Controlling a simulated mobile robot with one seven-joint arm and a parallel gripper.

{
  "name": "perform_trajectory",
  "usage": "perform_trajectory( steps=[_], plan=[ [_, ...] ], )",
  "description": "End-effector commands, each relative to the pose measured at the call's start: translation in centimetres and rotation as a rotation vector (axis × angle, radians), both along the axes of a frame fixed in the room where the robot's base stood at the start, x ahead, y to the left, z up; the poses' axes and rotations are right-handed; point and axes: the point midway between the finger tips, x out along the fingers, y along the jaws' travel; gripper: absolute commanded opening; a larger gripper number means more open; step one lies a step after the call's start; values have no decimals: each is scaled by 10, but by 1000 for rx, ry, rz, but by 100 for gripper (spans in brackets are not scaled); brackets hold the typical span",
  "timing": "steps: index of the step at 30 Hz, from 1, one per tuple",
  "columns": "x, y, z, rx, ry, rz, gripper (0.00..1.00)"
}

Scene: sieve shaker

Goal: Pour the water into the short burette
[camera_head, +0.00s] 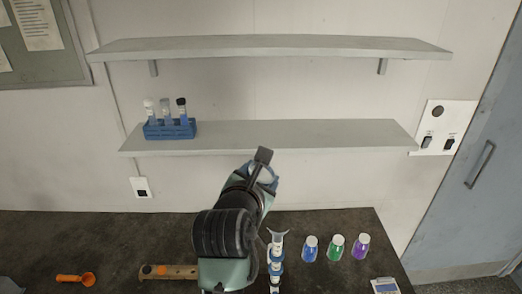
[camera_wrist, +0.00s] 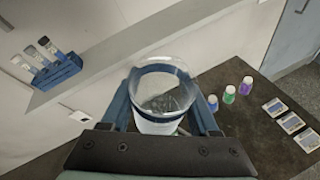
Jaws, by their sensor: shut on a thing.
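My gripper (camera_wrist: 163,108) is shut on a clear glass beaker (camera_wrist: 165,88) with a dark blue band, one blue finger on each side. The beaker looks tilted, with its open mouth facing away from the wrist. A pale layer shows low in the beaker, but I cannot tell how much water it holds. In the head view my gripper (camera_head: 263,163) is raised above the table, near the lower shelf's height, and mostly hides the beaker. A slim burette (camera_head: 276,268) with a clear funnel top and blue and white parts stands below it, just right of my arm. Its foot is out of frame.
Blue (camera_head: 310,249), green (camera_head: 336,248) and purple (camera_head: 360,247) bottles stand right of the burette. A blue tube rack (camera_head: 170,130) sits on the lower shelf (camera_head: 300,134). An orange scoop (camera_head: 75,279) and wooden piece (camera_head: 167,271) lie on the dark table's left.

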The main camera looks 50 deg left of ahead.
Motion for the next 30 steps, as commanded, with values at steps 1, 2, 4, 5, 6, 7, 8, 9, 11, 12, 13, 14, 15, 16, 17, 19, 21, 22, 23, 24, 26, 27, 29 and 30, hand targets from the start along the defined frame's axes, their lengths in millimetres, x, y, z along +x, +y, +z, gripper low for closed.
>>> perform_trajectory(
  steps=[1,2,4,5,6,7,8,9,11,12,13,14,15,16,17,19,21,22,23,24,26,27,29,30],
  plan=[
    [0,0,-3,6,2,0,3],
    [0,0,-3,9,3,0,3],
    [0,0,-5,16,7,0,3],
    [0,1,-6,19,8,1,3],
    [0,1,-7,24,11,1,3],
    [-1,1,-8,27,12,0,3],
    [-1,1,-8,30,13,1,3],
    [-1,1,-9,35,17,1,3],
    [-1,1,-11,42,20,1,3],
    [-1,1,-12,46,22,1,3],
    [-1,2,-13,49,24,1,3],
    [-1,2,-14,53,26,1,3],
    [-1,2,-15,57,28,1,3],
    [-1,2,-15,61,30,1,3],
    [-1,2,-16,64,31,1,3],
    [-1,2,-18,70,34,1,3],
    [-1,2,-19,78,37,0,3],
    [-1,2,-20,82,39,1,3],
    [-1,2,-21,85,41,0,3],
    [-1,2,-22,89,43,1,3],
    [-1,3,-23,96,46,1,3],
    [-2,3,-24,101,48,2,3],
    [-2,3,-26,108,52,2,3],
    [-2,3,-27,112,54,1,3]
  ],
)
